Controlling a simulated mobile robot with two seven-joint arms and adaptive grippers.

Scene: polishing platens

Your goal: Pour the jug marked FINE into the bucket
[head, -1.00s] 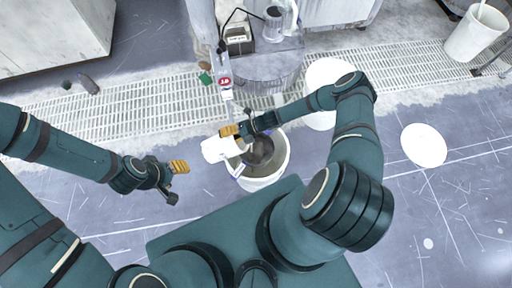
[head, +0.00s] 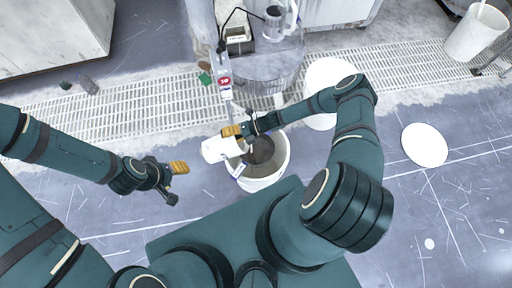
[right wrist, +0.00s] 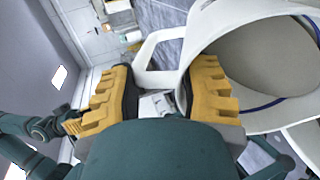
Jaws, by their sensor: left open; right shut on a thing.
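A white jug (head: 214,150) is held tilted at the left rim of the white bucket (head: 264,184); I cannot read a mark on it. My right gripper (head: 231,131) is shut on the jug's handle. The handle (right wrist: 153,52) also shows between the orange fingers in the right wrist view, with the jug's pale wall beside it. Dark grey material (head: 261,150) shows inside the bucket in the head view; I cannot tell whether a stream is falling. My left gripper (head: 178,167) is open and empty, left of the bucket and apart from it.
A machine with a clear round tub (head: 268,72) stands just behind the bucket. A white bin (head: 475,32) stands at the far right. White discs, one of them at the right (head: 424,145), lie on the floor. A floor grating (head: 130,106) runs across behind; the floor at left is mostly clear.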

